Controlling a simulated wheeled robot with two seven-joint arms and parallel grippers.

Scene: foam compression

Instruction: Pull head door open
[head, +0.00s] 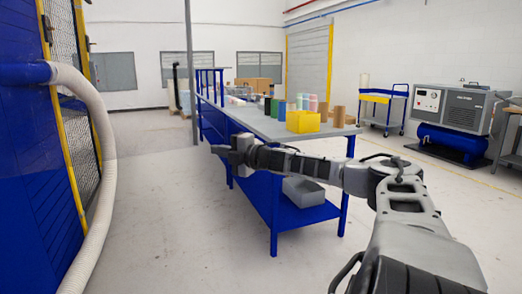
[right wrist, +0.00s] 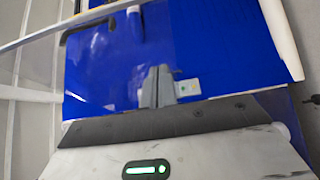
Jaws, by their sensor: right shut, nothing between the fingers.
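A yellow-framed mesh door (head: 75,120) stands upright on the blue machine at the left of the head view. Dark fittings that look like handles show near its top; I cannot tell if it is ajar. My right arm reaches leftward across the head view, and its gripper (head: 238,150) is in front of the workbench, well to the right of the door. In the right wrist view the gripper (right wrist: 157,88) has its fingers together and empty, in front of a blue panel (right wrist: 110,70). A black bar (right wrist: 88,30) shows at that panel's upper left. My left gripper is out of view.
A thick pale hose (head: 105,170) curves from the blue machine (head: 25,150) down to the floor. A blue workbench (head: 275,225) with bottles and a yellow bin (head: 302,121) stands behind my right arm. Floor between machine and bench is clear. A compressor (head: 455,108) stands right.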

